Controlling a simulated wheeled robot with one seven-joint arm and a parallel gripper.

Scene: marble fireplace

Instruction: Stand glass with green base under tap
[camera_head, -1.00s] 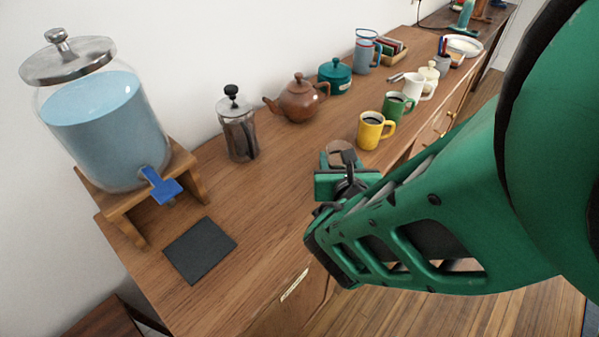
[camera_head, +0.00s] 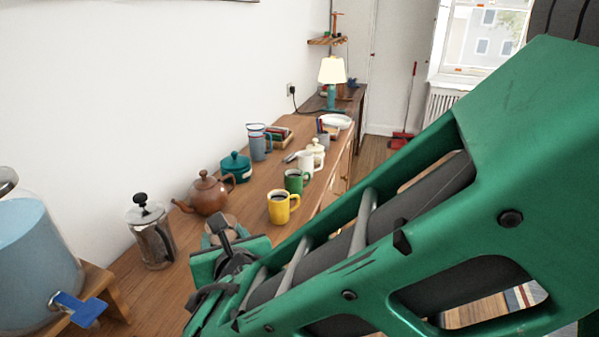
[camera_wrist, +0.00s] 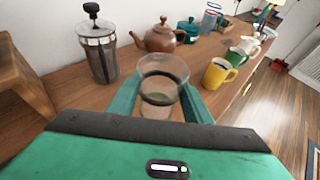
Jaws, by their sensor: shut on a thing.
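My gripper (camera_wrist: 160,98) is shut on a clear glass (camera_wrist: 162,68), which is upright between the two green fingers in the wrist view. A greenish tint shows low in the glass. In the head view the glass is mostly hidden behind my gripper (camera_head: 225,240), which is over the wooden counter. The blue tap (camera_head: 78,308) is on the water dispenser (camera_head: 35,262) at the lower left of the head view, left of my gripper and apart from it. The space under the tap is largely cut off.
A French press (camera_head: 151,232) stands between dispenser and gripper. A brown teapot (camera_head: 208,194), yellow mug (camera_head: 281,207), green mug (camera_head: 296,181) and teal pot (camera_head: 236,166) stand farther along the counter (camera_head: 253,194). The dispenser's wooden stand (camera_wrist: 20,88) shows at left in the wrist view.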

